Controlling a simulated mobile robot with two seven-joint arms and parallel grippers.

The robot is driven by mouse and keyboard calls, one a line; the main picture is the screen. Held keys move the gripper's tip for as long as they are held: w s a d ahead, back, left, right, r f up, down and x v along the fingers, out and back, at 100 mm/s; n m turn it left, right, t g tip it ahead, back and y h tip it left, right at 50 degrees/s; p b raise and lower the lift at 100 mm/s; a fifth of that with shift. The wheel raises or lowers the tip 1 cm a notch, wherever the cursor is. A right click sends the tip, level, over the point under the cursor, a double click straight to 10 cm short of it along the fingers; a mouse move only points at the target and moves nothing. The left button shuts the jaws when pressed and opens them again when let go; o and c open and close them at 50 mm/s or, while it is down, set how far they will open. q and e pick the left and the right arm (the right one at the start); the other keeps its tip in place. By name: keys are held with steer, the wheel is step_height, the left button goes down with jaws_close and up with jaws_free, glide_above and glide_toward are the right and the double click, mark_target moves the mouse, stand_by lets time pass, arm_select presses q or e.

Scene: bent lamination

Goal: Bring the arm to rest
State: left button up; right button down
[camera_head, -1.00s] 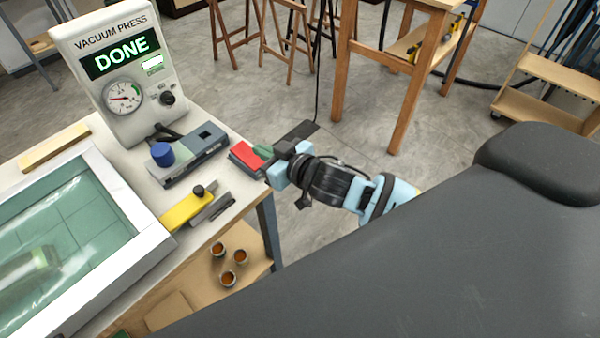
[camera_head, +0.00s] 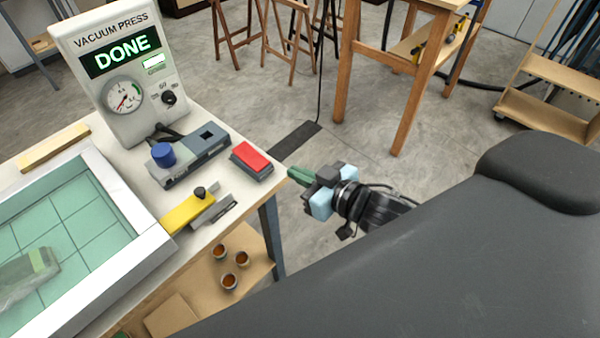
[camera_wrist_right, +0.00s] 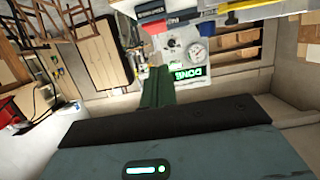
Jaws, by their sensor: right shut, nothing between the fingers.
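My right gripper (camera_head: 296,174) is shut with nothing in it. Its green fingers point left, just off the table's right edge and close to the red block (camera_head: 251,161), apart from it. In the right wrist view the shut green fingers (camera_wrist_right: 157,84) show in the middle. The vacuum press unit (camera_head: 119,80) reads DONE and also shows in the wrist view (camera_wrist_right: 187,55). My left gripper is not in view.
The white-framed press bed (camera_head: 118,222) with green gridded mat lies on the table at left. A yellow-handled clamp (camera_head: 187,213) and a grey device with a blue knob (camera_head: 164,154) sit nearby. Several small cups (camera_head: 229,281) stand on the lower shelf. Open floor lies right of the table.

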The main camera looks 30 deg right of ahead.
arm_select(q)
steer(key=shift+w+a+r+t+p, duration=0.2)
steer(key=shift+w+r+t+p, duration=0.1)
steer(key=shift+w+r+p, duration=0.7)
arm_select(e)
steer(key=s+f+m+g+h, duration=0.2)
steer(key=s+f+g, duration=0.3)
steer(key=s+f, duration=1.9)
steer(key=shift+s+f+h, duration=0.15)
steer(key=shift+s+h, duration=0.2)
steer(key=shift+h, duration=0.25)
